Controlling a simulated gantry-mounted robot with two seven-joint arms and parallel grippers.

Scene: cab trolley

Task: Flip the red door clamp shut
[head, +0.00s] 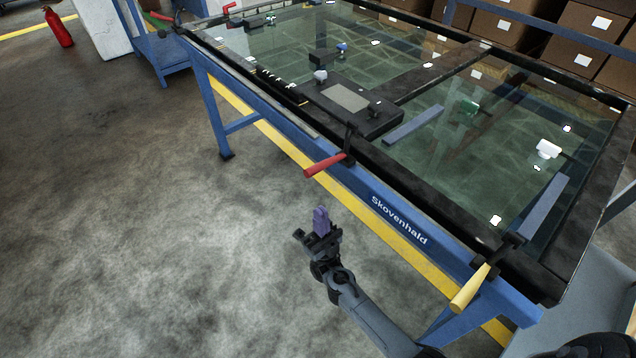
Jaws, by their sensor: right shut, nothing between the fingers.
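A clamp with a red handle (324,165) sits at the middle of the trolley's near long edge. Its handle sticks out past the edge, over the floor side, and its dark bracket (350,142) stands at the frame. My right gripper (320,214) shows below and slightly left of that handle, apart from it. It is shut and empty, with purple fingertips. My left gripper is out of view. Two more red handles show at the far left end of the trolley, one at the corner (161,16) and one on the far side (230,8).
A clamp with a yellow handle (470,287) sticks out at the near right corner. The blue trolley frame (405,222) carries a glazed panel with a black box (385,122) on it. Cardboard boxes (560,35) stand behind.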

